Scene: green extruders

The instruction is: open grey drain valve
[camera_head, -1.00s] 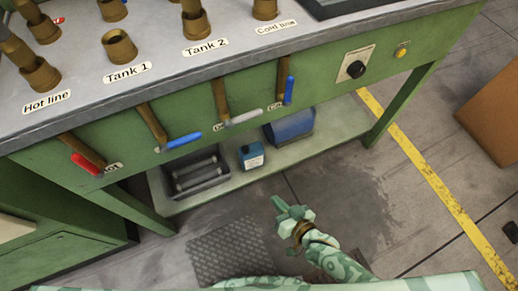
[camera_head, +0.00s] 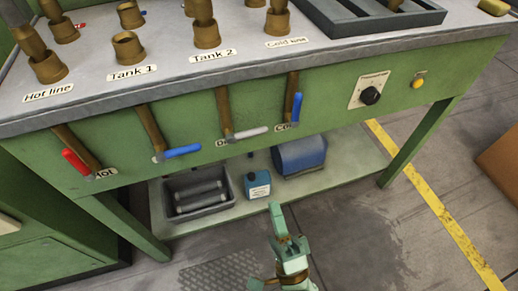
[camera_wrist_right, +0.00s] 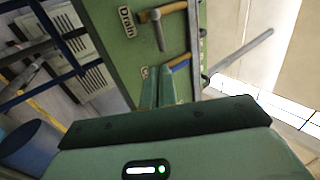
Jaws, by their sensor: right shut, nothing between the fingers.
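The grey drain valve has a grey-tipped handle (camera_head: 250,132) pointing right from the foot of a brown pipe (camera_head: 224,100) on the bench's green front. Its label is partly covered in the head view. In the right wrist view the grey handle (camera_wrist_right: 158,34) hangs beside a "Drain" label (camera_wrist_right: 126,22). My right gripper (camera_head: 275,210) is below and in front of the valve, apart from it. Its fingers (camera_wrist_right: 158,88) are shut and empty. My left gripper is not in view.
A red handle (camera_head: 76,162) and a blue handle (camera_head: 182,151) are to the left; another blue handle (camera_head: 297,108) stands upright just right. A black knob (camera_head: 370,95) is farther right.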

